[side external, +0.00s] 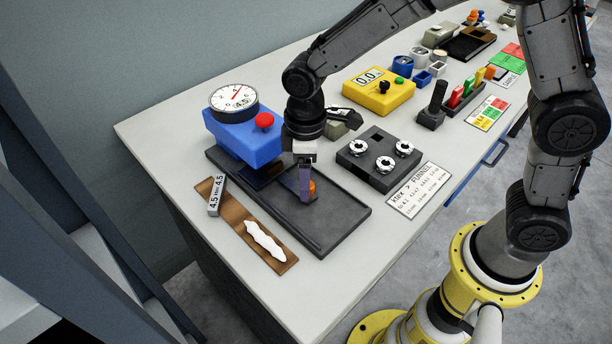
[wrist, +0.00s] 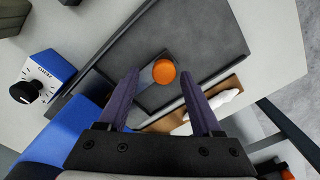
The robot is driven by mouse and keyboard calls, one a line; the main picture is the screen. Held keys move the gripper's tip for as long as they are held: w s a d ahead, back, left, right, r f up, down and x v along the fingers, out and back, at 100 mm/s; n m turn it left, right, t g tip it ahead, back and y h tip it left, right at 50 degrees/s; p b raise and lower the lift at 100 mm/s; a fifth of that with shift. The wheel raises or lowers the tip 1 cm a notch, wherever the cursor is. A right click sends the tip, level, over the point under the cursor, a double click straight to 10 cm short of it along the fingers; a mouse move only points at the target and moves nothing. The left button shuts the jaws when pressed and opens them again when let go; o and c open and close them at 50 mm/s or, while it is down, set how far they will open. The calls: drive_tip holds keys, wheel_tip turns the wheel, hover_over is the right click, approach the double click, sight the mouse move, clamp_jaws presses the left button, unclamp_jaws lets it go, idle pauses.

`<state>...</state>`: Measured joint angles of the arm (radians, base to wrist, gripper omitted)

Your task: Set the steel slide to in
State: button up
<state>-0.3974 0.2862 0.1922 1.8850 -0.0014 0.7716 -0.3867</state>
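The steel slide (wrist: 158,97) is a dark grey plate with a round orange knob (wrist: 164,71), on a long black base (side external: 335,222). In the side view the base runs out from under a blue gauge unit (side external: 240,138), and the orange knob (side external: 312,187) shows partly behind a finger. My gripper (side external: 305,198) points down at the knob. In the wrist view my gripper (wrist: 160,77) is open, with its two purple fingers apart on either side of the knob and visible gaps. I cannot tell whether the fingertips touch the slide.
A wooden board (side external: 231,205) with a white tuft (side external: 265,239) and a grey bar marked 4.5 (side external: 216,195) lies left of the base. A black block with several white discs (side external: 360,148) and a printed card (side external: 419,190) stand right. The base's front end is clear.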

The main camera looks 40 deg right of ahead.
wheel_tip(320, 180, up, 14)
idle(0.6)
drive_tip(key=s+d+r+m+t, duration=0.3)
drive_tip(key=s+d+r, duration=0.5)
drive_tip(key=d, duration=0.2)
drive_tip(key=s+d+f+m+t, duration=0.1)
drive_tip(key=s+d+f+m, duration=0.1)
drive_tip(key=s, duration=0.3)
drive_tip(key=s+d+f+m+t, duration=0.1)
drive_tip(key=s+d+f+m, duration=0.2)
drive_tip(key=s+f+m, duration=0.1)
drive_tip(key=shift+s+f+t, duration=0.3)
drive_tip(key=shift+s+f, duration=0.15)
drive_tip(key=shift+s, duration=0.75)
